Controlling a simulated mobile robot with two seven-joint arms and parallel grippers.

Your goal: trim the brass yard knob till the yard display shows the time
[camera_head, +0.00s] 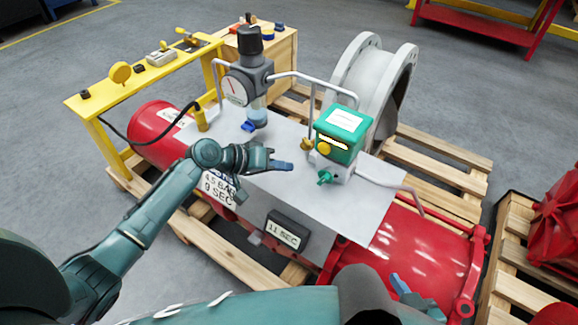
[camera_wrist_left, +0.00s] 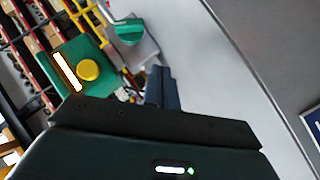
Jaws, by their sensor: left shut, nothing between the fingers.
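A small brass knob (camera_head: 306,144) sits at the left side of a green-topped valve box (camera_head: 342,136) with a yellow button on its face. A dark display (camera_head: 283,232) on the front of the grey plate reads 11 SEC. A white card (camera_head: 217,187), partly behind my left arm, reads 4.5 BAR 9 SEC. My left gripper (camera_head: 284,165) is shut and empty above the plate, left of and apart from the brass knob. Its fingers also show in the left wrist view (camera_wrist_left: 159,88), near the green box (camera_wrist_left: 76,76). My right gripper (camera_head: 402,285) is partly seen at the bottom.
A green knob (camera_head: 325,178) sits low on the valve box. A gauge regulator (camera_head: 247,80) stands behind my left gripper, with grey pipes leading right. A red tank (camera_head: 415,255) lies below the plate. A yellow stand (camera_head: 140,85) is at left.

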